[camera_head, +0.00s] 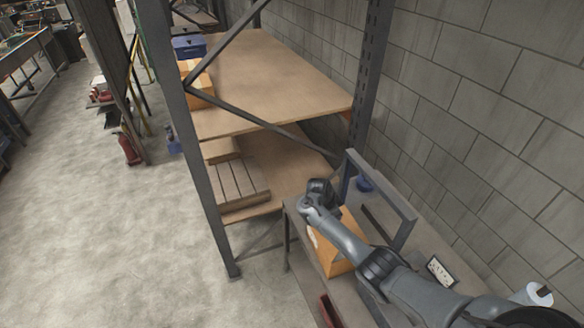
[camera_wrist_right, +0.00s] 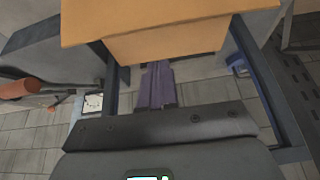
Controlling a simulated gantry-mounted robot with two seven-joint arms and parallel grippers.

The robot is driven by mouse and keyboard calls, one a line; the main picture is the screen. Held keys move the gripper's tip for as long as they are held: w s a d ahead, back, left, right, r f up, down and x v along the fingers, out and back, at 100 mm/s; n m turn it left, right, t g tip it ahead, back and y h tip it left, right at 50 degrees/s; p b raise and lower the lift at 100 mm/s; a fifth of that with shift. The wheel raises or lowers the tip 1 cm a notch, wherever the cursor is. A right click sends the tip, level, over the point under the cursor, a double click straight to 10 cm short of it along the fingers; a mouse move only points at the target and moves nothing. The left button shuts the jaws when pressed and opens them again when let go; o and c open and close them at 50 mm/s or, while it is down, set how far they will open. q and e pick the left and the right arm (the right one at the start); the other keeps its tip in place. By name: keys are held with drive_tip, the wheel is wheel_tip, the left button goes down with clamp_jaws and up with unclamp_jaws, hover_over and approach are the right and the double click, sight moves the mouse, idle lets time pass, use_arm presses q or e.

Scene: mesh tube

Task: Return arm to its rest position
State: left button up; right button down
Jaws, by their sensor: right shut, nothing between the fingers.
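My right arm reaches in from the lower right of the head view, over a grey bench (camera_head: 298,222). Its wrist end is beside an orange-brown box (camera_head: 337,262) on that bench, and the forearm covers part of the box. The fingers cannot be made out in the head view. In the right wrist view my right gripper (camera_wrist_right: 158,75) is shut and empty, its fingers pointing toward the box (camera_wrist_right: 165,42), which fills the top. I cannot tell whether the fingertips touch the box. My left gripper is not in view.
A grey upright frame (camera_head: 385,190) stands on the bench close to my arm. A tall rack with wooden shelves (camera_head: 270,75) stands behind it, along a block wall (camera_head: 450,100). A white roll (camera_head: 538,293) is at the lower right.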

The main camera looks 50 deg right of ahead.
drive_tip(key=s+a+f+n+t+y+p, duration=0.1)
drive_tip(key=s+a+n+t, duration=0.1)
drive_tip(key=a+n, duration=0.7)
drive_tip(key=s+a+f+n+t+p, duration=0.1)
drive_tip(key=s+a+n, duration=0.3)
drive_tip(key=a, duration=0.9)
drive_tip(key=s+a+r+n+t+y+p, duration=0.1)
drive_tip(key=s+a+r+n, duration=0.5)
drive_tip(key=a+r, duration=0.1)
drive_tip(key=s+a+r+n+t+y+p, duration=0.1)
drive_tip(key=s+a+r+n+t+y, duration=0.1)
drive_tip(key=s+a+r+n, duration=0.4)
drive_tip(key=s+a, duration=0.1)
drive_tip(key=a, duration=0.3)
drive_tip(key=shift+s+r+n+y, duration=0.15)
drive_tip(key=shift+r+n+y, duration=0.15)
drive_tip(key=shift+r+n, duration=0.1)
drive_tip(key=shift+a, duration=0.1)
